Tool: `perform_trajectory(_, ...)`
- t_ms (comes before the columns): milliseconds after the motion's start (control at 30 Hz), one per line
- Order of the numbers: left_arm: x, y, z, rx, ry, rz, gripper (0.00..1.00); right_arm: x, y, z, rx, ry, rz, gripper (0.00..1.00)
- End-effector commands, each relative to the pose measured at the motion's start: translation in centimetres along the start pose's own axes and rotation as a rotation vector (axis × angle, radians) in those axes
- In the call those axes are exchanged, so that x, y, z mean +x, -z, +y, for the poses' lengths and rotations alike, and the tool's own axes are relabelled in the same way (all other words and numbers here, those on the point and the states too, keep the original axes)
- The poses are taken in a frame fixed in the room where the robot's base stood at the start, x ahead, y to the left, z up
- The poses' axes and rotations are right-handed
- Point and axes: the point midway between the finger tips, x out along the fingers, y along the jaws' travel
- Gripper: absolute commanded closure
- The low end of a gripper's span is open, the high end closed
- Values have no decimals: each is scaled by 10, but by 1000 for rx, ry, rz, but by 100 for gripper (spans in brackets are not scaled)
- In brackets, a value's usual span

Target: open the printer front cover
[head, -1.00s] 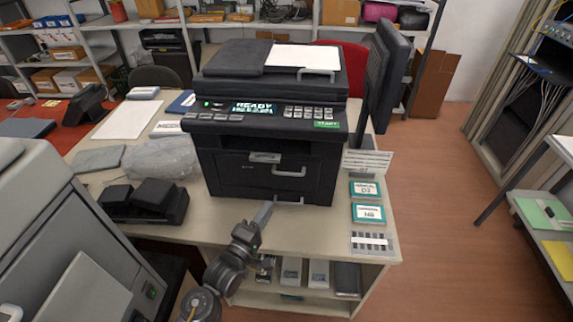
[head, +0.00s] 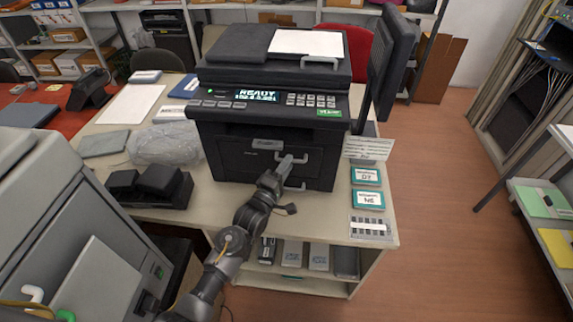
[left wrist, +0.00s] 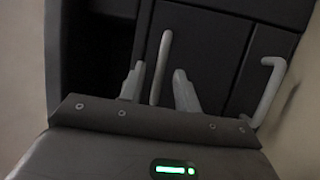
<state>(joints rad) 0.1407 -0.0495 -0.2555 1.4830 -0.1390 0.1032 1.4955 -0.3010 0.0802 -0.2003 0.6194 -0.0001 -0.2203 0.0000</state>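The black printer (head: 225,125) stands on the table, its front cover (head: 235,160) shut flush with the body. My left gripper (head: 284,163) is at the front of the cover, pointing at it. In the left wrist view, its two pale fingers (left wrist: 158,88) are apart, with a grey bar handle (left wrist: 162,62) between them. I cannot tell whether they touch it. A second handle (left wrist: 270,92) is to the right there; a lower handle (head: 295,188) shows below the gripper in the head view. My right gripper is not in view.
A black monitor (head: 392,65) stands right of the printer. Cards and a label strip (head: 370,228) lie at the table's right edge. A plastic-wrapped bundle (head: 165,143) and a black double-block object (head: 150,185) are to the left. A large grey machine (head: 45,200) stands at the near left.

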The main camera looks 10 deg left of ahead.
Motion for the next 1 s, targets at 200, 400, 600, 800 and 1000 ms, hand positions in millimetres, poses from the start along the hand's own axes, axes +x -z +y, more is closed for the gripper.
perform_trajectory(200, 4, 0, 0, 0, 0, 0, 67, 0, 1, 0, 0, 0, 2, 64)
perform_trajectory(400, 3, 0, 0, 0, 1, -1, 78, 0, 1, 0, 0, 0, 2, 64)
perform_trajectory(600, 3, 0, 0, 0, 1, -1, 100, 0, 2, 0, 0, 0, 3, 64)
perform_trajectory(800, 3, 0, 0, 0, 1, -1, 100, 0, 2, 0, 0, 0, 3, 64)
perform_trajectory(1000, 1, -1, -4, 5, -12, -1, 100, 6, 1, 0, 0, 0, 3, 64)
